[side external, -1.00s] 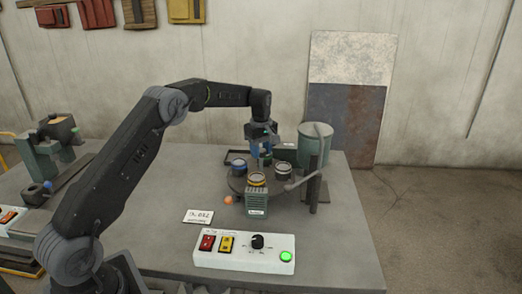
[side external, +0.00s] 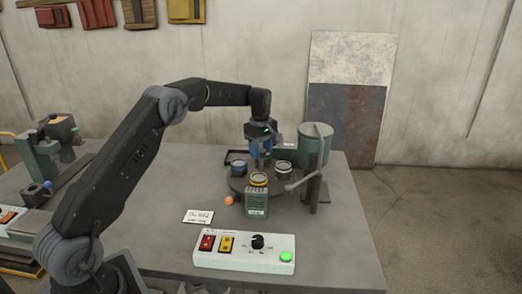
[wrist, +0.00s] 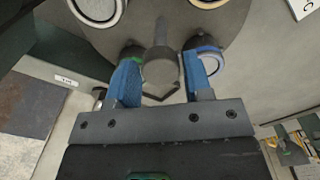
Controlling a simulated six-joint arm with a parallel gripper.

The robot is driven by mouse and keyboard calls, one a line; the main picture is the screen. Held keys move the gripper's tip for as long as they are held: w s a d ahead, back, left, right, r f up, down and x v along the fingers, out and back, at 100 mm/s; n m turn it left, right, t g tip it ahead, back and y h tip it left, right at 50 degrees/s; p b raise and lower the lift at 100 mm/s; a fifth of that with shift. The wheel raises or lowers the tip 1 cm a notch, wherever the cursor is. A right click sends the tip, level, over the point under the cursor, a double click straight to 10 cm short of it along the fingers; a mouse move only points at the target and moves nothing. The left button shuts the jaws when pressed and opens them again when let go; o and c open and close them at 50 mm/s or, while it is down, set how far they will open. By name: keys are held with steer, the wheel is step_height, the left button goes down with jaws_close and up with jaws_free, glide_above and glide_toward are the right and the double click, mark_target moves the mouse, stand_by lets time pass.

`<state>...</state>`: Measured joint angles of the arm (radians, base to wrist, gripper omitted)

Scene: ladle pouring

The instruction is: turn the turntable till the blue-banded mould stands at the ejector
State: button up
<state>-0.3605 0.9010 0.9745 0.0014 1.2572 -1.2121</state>
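The dark round turntable (side external: 240,186) carries several moulds. The blue-banded mould (side external: 238,168) stands at its left; its blue ring shows beside the right finger in the wrist view (wrist: 212,62). The yellow-banded mould (side external: 258,178) is at the front, behind a green finned box (side external: 256,204). A pale-ringed mould (side external: 283,167) is at the right. Another mould is partly hidden behind the left finger. I cannot tell which station is the ejector.
A green cylindrical vessel (side external: 315,144) and a dark post (side external: 313,184) with a grey arm stand close on the right. A control box (side external: 243,252) with a lit green button is in front.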

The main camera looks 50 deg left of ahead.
steer(key=shift+o, duration=1.4)
steer(key=shift+d+f, duration=0.1)
step_height(320, 180, up, 14)
